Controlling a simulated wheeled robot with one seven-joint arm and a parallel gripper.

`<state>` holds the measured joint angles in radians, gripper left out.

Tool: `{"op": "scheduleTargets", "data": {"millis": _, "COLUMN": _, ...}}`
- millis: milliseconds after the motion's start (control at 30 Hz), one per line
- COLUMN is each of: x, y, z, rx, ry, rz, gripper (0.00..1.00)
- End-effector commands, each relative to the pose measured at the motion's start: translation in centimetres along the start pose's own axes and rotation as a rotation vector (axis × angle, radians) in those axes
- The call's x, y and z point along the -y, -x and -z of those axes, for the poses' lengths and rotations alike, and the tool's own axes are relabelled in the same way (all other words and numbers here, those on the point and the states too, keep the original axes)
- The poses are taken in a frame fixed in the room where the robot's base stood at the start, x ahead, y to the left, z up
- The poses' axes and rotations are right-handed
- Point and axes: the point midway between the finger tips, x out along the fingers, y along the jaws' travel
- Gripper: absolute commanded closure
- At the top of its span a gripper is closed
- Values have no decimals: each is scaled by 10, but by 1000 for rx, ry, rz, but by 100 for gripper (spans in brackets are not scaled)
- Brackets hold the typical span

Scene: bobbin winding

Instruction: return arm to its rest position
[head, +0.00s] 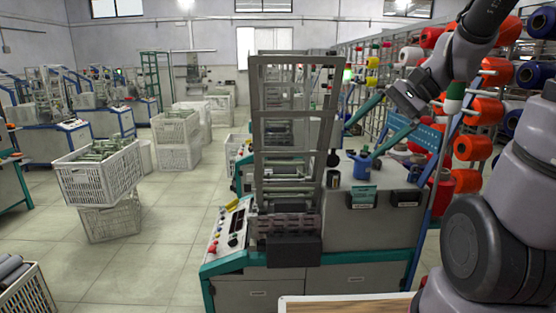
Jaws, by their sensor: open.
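My arm comes in from the upper right, and my gripper (408,101) is raised in the air above the right part of the winding machine. It is small and dark in the head view and points down and to the left. I see nothing held in its jaws, which are open, and it appears clear of the machine. The bobbin winding machine (345,228) is grey with teal edges, and a tall metal frame (253,130) stands on it. A blue container (362,168) sits on its top, below my gripper.
A rack with orange thread cones (466,148) stands close at the right, near my arm. A wooden-topped surface (345,304) is at the bottom. White crates (98,182) filled with bobbins are stacked at left. The tiled floor (170,235) between is clear.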

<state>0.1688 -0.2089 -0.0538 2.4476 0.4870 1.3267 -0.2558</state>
Motion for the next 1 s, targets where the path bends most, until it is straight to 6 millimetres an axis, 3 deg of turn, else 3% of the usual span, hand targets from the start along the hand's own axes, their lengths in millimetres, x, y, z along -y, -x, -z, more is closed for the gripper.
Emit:
{"op": "scheduleTargets", "data": {"millis": 233, "x": -19, "y": 37, "z": -22, "rx": -308, "ry": 330, "rz": -149, "gripper": 0}}
{"op": "scheduleTargets", "data": {"millis": 500, "x": -19, "y": 82, "z": -33, "rx": -605, "ry": 593, "rz": -206, "gripper": 0}}
{"op": "scheduleTargets", "data": {"millis": 667, "x": -18, "y": 94, "z": -36, "rx": -674, "ry": 648, "rz": -212, "gripper": 0}}
{"op": "scheduleTargets", "data": {"millis": 1000, "x": -18, "y": 95, "z": -36, "rx": -681, "ry": 653, "rz": -213, "gripper": 0}}
